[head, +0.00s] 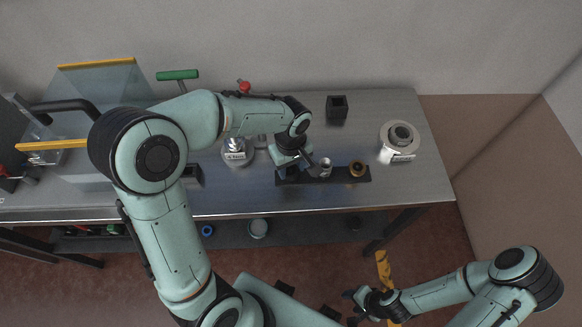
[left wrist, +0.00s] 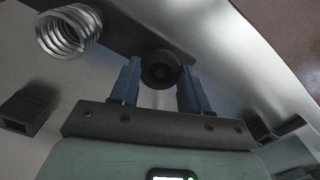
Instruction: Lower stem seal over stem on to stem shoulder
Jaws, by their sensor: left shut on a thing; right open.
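My left gripper (head: 304,164) is over the left part of a black rack (head: 342,177) on the bench. In the left wrist view, its two blue fingers (left wrist: 160,86) are shut on a small black ring, the stem seal (left wrist: 160,68). The seal appears close to the dark rack; I cannot tell whether it touches it. In the head view the arm hides the seal. A labelled metal fixture (head: 238,155) with a metal top stands left of the gripper; I cannot make out a stem or shoulder. My right gripper (head: 352,301) is open and empty, low in front of the bench.
A spring (head: 325,167) stands on the rack close beside the left gripper, also in the left wrist view (left wrist: 68,32). A round labelled fixture (head: 399,143) and a black box (head: 337,107) stand at the right. Bare bench lies between them.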

